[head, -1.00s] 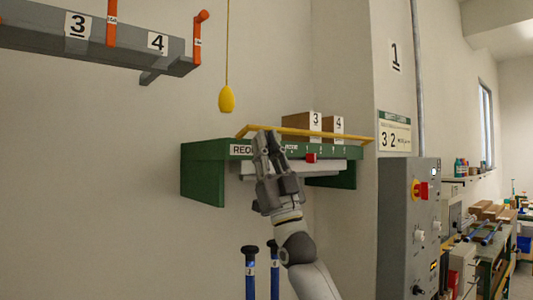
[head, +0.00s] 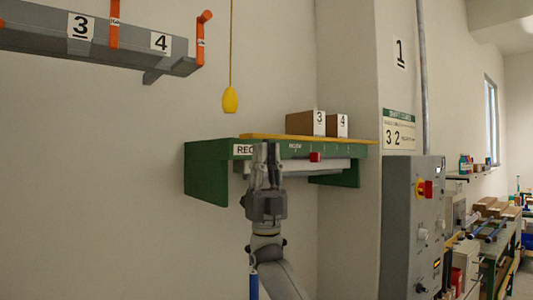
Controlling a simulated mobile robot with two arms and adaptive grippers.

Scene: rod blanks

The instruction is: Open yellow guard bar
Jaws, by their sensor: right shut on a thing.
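The yellow guard bar (head: 320,140) runs along the top front edge of the green shelf (head: 207,175) in the head view. It lies close to level with the shelf top. My right gripper (head: 266,147) is in front of the shelf's left half, pointing up, with its fingertips at the bar near its left end. It is shut on the bar, and the fingers hide part of the shelf's front label. My left gripper is not in view.
A yellow pendant (head: 230,100) hangs above the shelf's left side. A grey control cabinet (head: 405,225) stands to the right.

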